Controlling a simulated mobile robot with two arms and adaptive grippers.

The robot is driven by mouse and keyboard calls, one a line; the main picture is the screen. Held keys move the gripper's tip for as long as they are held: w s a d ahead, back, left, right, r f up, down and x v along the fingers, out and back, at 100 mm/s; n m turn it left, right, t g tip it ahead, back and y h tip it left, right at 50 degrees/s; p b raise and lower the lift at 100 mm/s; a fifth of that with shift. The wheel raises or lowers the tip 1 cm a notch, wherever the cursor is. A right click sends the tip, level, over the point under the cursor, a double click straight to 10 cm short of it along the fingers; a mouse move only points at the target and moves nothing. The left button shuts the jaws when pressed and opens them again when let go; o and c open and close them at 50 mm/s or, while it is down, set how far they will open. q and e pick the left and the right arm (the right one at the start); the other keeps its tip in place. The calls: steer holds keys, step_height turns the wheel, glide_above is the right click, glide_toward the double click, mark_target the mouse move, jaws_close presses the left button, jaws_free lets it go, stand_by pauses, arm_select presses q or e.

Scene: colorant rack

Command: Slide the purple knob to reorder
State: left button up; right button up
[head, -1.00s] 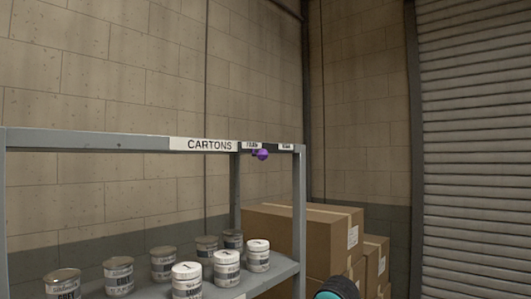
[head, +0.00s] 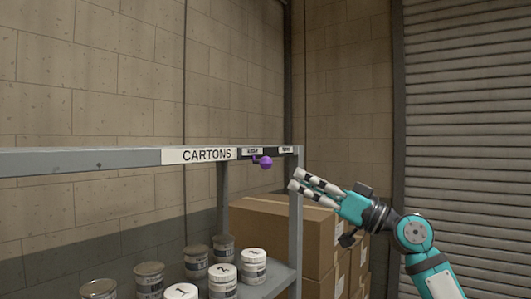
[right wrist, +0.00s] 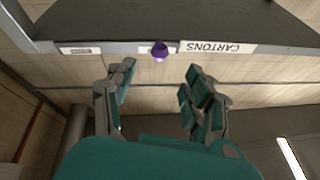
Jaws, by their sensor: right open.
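The purple knob (head: 265,162) sticks out from the shelf's top rail, just right of the CARTONS label (head: 207,155) and under a small label that I cannot read. In the right wrist view the knob (right wrist: 160,51) shows ahead of and between the fingers, apart from them. My right gripper (head: 296,179) is open and empty, to the right of the knob and slightly lower, in front of the rack's right post. Its fingers also show spread in the right wrist view (right wrist: 158,82). My left gripper is not in view.
A second small label (head: 286,149) sits at the rail's right end. Several paint cans (head: 222,280) stand on the lower shelf. Stacked cardboard boxes (head: 270,222) are behind the rack's right post (head: 296,235). A shutter (head: 470,130) is at the right.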

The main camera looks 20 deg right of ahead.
mark_target(265, 164)
steer(key=p+x, duration=0.4)
steer(key=x, duration=0.6)
steer(key=shift+d, duration=0.1)
steer(key=shift+w+r, duration=0.15)
steer(key=shift+a, duration=0.25)
steer(key=shift+w, duration=0.1)
jaws_close()
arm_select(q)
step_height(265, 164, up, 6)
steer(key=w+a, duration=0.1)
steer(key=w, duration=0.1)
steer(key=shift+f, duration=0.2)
arm_select(e)
steer(key=shift+a, duration=0.1)
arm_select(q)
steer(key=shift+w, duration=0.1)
